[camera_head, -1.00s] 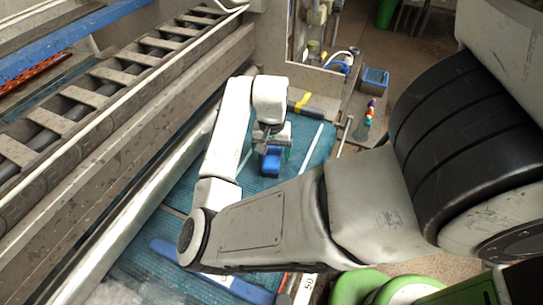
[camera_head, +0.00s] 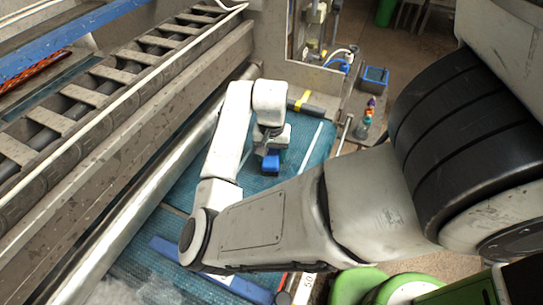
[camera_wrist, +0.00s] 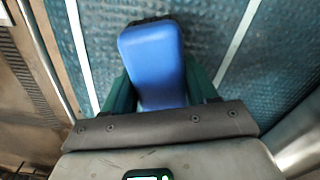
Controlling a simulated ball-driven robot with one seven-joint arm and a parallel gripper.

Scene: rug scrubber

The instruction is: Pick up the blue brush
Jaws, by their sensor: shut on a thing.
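The blue brush (camera_head: 271,163) shows in the head view under my gripper, over the teal mat (camera_head: 306,165). In the wrist view the blue brush (camera_wrist: 154,62) fills the space between my fingers, its rounded blue top towards the camera. My gripper (camera_wrist: 160,92) has a dark green finger on each side of the brush and is shut on it. In the head view my gripper (camera_head: 270,147) is mostly hidden by the wrist. The brush's underside is hidden, so I cannot tell whether it touches the mat.
A long metal roller (camera_head: 140,235) and a grey machine frame lie left of the mat. A yellow and black tool (camera_head: 306,106) lies at the mat's far end. A blue-rimmed box (camera_head: 375,77) and small coloured bottles (camera_head: 368,113) stand beyond. A blue bar (camera_head: 210,270) lies nearer.

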